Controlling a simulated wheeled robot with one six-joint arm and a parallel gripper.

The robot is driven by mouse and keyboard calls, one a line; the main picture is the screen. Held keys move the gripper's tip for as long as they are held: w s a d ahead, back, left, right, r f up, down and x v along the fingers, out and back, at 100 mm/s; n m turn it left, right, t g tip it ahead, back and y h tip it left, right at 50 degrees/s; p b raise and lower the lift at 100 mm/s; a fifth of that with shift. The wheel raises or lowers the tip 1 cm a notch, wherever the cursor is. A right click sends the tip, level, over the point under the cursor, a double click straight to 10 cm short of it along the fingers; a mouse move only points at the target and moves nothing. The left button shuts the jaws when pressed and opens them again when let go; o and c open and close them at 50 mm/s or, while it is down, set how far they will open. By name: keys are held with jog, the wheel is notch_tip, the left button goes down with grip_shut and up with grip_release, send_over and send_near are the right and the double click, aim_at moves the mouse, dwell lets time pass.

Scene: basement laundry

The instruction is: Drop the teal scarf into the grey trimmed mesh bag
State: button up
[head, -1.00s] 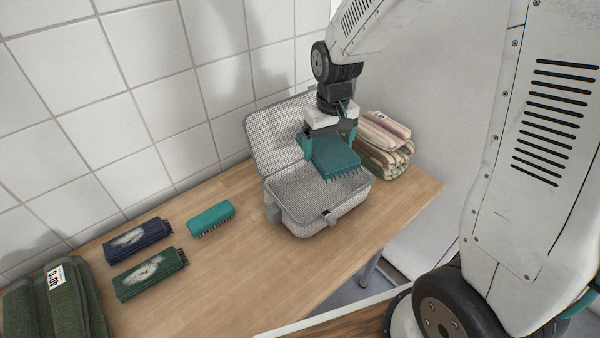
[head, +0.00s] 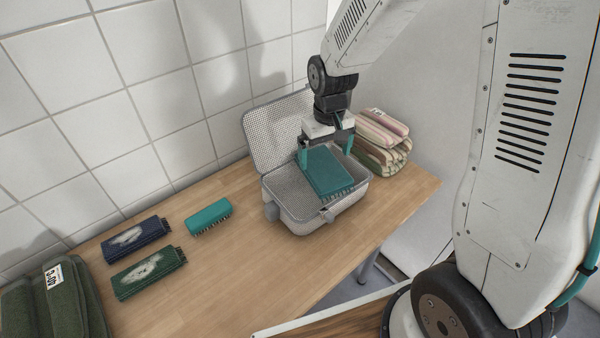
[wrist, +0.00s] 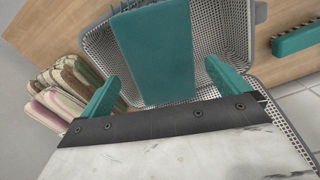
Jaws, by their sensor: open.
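The folded teal scarf (head: 329,172), with a dark fringe at one end, lies at the mouth of the grey trimmed mesh bag (head: 298,215), inside its rim. The bag stands on the table with its lid open toward the wall. My gripper (head: 325,153) is just above the scarf. In the wrist view the scarf (wrist: 153,55) lies between my two teal fingers (wrist: 160,85), with gaps on both sides, so the jaws are open. How deep the scarf rests in the bag is hard to tell.
Striped folded cloths (head: 380,140) are stacked right of the bag. Left of it lie a rolled teal fringed piece (head: 208,216), a navy one (head: 136,240), a green one (head: 149,272) and dark green towels (head: 52,305). The table (head: 235,280) is clear in front.

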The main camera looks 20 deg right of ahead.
aim_at(324, 168)
notch_tip(324, 168, up, 8)
jog(key=shift+f, duration=0.15)
dwell(0.5)
jog(key=s+d+r, duration=0.1)
jog(key=s+r, duration=0.3)
jog(key=s, duration=0.4)
jog(key=s+d+r+m+t, duration=0.1)
jog(key=s+r, duration=0.3)
jog(key=s, duration=0.4)
jog(key=s+d+r, duration=0.1)
jog(key=s+r, duration=0.3)
jog(key=s, duration=0.4)
jog(key=shift+s, duration=0.2)
dwell(0.5)
